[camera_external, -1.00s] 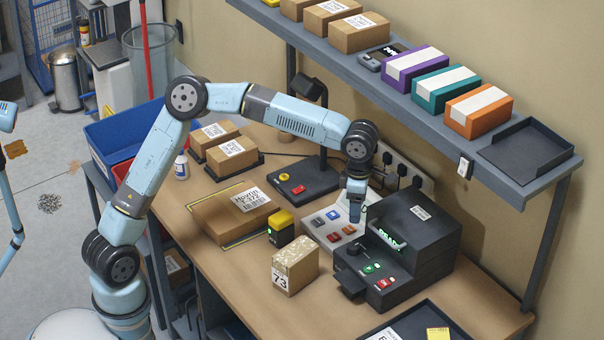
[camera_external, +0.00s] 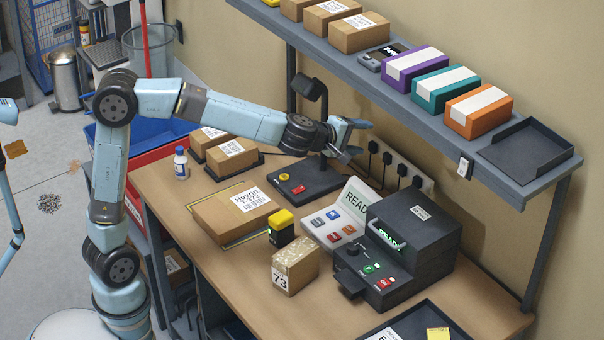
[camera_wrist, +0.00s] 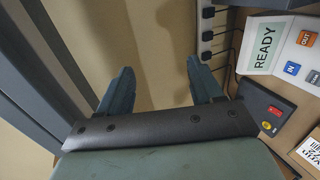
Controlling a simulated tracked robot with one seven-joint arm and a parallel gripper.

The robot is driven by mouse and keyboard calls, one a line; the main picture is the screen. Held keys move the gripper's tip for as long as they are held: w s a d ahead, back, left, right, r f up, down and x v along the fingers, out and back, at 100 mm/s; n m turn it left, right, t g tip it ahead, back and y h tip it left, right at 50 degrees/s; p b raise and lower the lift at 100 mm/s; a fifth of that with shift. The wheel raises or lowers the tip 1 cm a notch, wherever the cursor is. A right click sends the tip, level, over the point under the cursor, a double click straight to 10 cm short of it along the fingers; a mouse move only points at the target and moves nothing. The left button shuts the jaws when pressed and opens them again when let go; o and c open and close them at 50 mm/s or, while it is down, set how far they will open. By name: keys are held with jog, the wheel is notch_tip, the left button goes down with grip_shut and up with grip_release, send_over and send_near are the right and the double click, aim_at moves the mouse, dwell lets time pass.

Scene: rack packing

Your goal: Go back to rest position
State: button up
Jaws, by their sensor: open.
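My gripper (camera_external: 358,138) is open and empty, held in the air in front of the back wall, above the rear of the workbench (camera_external: 235,285). Its two fingers also show apart in the wrist view (camera_wrist: 163,88), with only wall between them. It is above and behind the black pad with a red button (camera_external: 305,185). A white panel with coloured buttons and a READY sign (camera_external: 345,220) stands to its lower right, and shows at the right of the wrist view (camera_wrist: 285,55).
The shelf (camera_external: 440,130) with boxes overhangs at right. A black machine (camera_external: 410,250), a box marked 73 (camera_external: 296,265), a flat carton (camera_external: 232,212) and a yellow-topped device (camera_external: 282,228) stand on the bench. A dark camera-like head (camera_external: 309,88) is close to my arm. Wall sockets (camera_external: 400,165) lie behind.

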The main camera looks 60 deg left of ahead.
jog(key=s+a+r+m+h, duration=0.1)
jog(key=s+a+m+h, duration=0.15)
jog(key=s+m, duration=0.45)
jog(key=s+a+r+m+h, duration=0.2)
jog(key=s+a+m, duration=0.1)
jog(key=s+m, duration=0.4)
jog(key=s+a+f+m+g+y, duration=0.1)
jog(key=s+a+f, duration=0.3)
jog(key=s, duration=0.5)
jog(key=s+a+f+m+g+y, duration=0.1)
jog(key=s+a+f+g, duration=0.3)
jog(key=s+a, duration=0.5)
jog(key=s+a+f+m+g+y, duration=0.2)
jog(key=s+a+f, duration=0.4)
jog(key=s, duration=0.3)
jog(key=shift+s+a+g, duration=0.25)
jog(key=shift+a+g, duration=0.15)
jog(key=shift+a, duration=0.05)
jog(key=shift+y, duration=0.25)
jog(key=shift+c, duration=0.2)
